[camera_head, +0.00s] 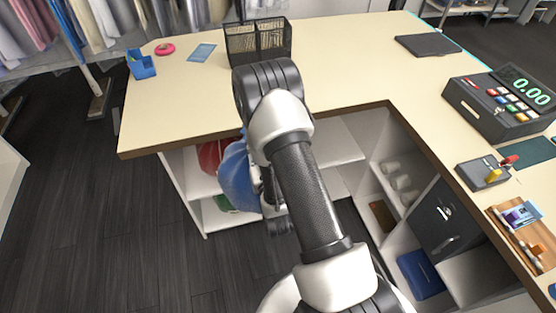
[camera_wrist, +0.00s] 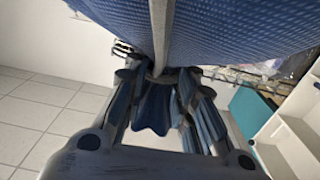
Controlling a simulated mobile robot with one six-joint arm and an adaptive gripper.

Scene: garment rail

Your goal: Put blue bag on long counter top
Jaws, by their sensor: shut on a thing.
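The blue bag (camera_head: 237,178) hangs at my gripper beside the front of the counter, below the level of its top. It is partly hidden by my arm in the head view. In the wrist view the blue bag (camera_wrist: 230,30) fills the upper part, with a pale strip down its middle. My gripper (camera_wrist: 158,85) is shut on the bag there, with blue fabric between its fingers. In the head view my arm hides most of the gripper. The long counter top (camera_head: 180,115) is cream with a brown edge, and its left part is bare.
A black mesh basket (camera_head: 258,42), a blue holder (camera_head: 140,64), a pink ring (camera_head: 165,49) and a light-blue card (camera_head: 201,52) stand at the back. A cash register (camera_head: 500,105) is at right. Shelves under the counter hold a red bag (camera_head: 211,155).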

